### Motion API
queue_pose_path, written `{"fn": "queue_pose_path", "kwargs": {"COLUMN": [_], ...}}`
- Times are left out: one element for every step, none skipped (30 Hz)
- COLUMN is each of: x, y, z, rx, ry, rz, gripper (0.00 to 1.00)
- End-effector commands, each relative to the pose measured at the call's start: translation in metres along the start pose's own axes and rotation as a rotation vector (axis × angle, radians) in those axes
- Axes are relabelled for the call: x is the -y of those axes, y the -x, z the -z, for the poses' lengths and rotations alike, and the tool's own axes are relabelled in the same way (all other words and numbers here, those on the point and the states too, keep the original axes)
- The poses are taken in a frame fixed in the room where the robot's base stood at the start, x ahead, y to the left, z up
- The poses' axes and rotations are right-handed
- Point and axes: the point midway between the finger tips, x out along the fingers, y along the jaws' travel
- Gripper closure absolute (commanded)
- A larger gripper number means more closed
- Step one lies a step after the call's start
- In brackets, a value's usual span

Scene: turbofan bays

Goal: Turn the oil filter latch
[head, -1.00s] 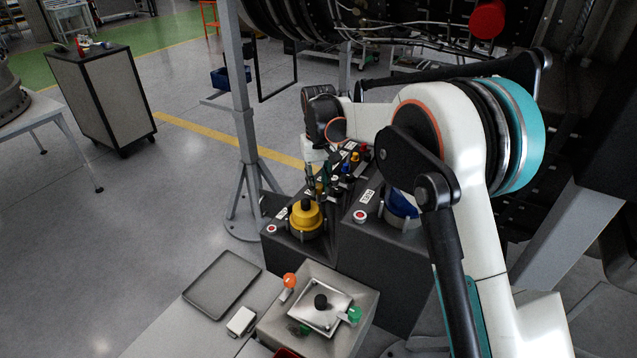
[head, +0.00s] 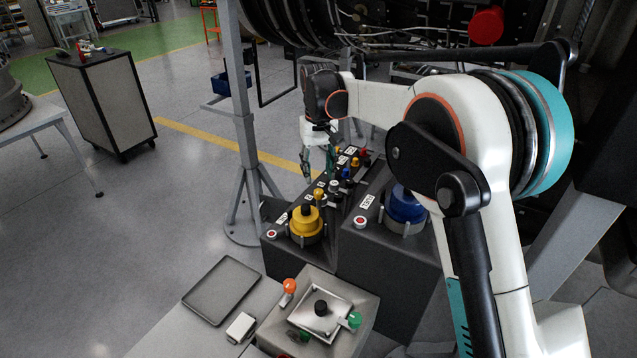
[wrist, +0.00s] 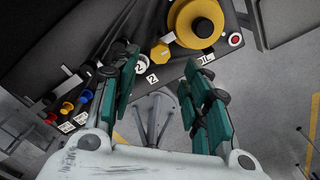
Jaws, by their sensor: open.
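No part is legibly marked as the oil filter latch, so I cannot tell which it is. My gripper (head: 318,175) is open and empty above the console's far left edge. Its spread fingers show in the wrist view (wrist: 159,72).
Several small coloured knobs stand in a row, including a blue one (head: 346,173) and a yellow one (wrist: 160,52). A red button (head: 272,235) is beside the yellow cap. A grey stand (head: 248,130) rises behind the console. An empty tray (head: 221,290) lies left of the box.

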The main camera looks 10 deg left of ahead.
Motion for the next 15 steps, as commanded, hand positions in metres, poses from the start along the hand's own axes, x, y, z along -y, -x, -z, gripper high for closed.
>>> {"fn": "queue_pose_path", "kwargs": {"x": [0.000,0.000,0.000,0.000,0.000,0.000,0.000,0.000,0.000,0.000,0.000,0.000,0.000,0.000,0.000], "y": [0.011,0.017,0.024,0.028,0.033,0.038,0.042,0.045,0.048,0.050,0.052,0.054,0.055,0.055,0.056], "z": [0.000,0.000,0.000,0.000,0.000,0.000,0.000,0.001,0.001,0.000,0.000,0.000,0.000,0.000,0.000], "rx": [0.000,0.000,0.000,0.000,0.000,0.000,0.000,0.000,0.000,0.000,0.000,0.000,0.000,0.000,0.000], "ry": [0.000,0.000,0.000,0.000,0.000,0.000,0.000,0.000,0.000,0.000,0.000,0.000,0.000,0.000,0.000], "rz": [0.000,0.000,0.000,0.000,0.000,0.000,0.000,0.000,0.000,0.000,0.000,0.000,0.000,0.000,0.000], "gripper": [0.57,0.57,0.57,0.57,0.57,0.57,0.57,0.57,0.57,0.57,0.57,0.57,0.57,0.57,0.57]}}
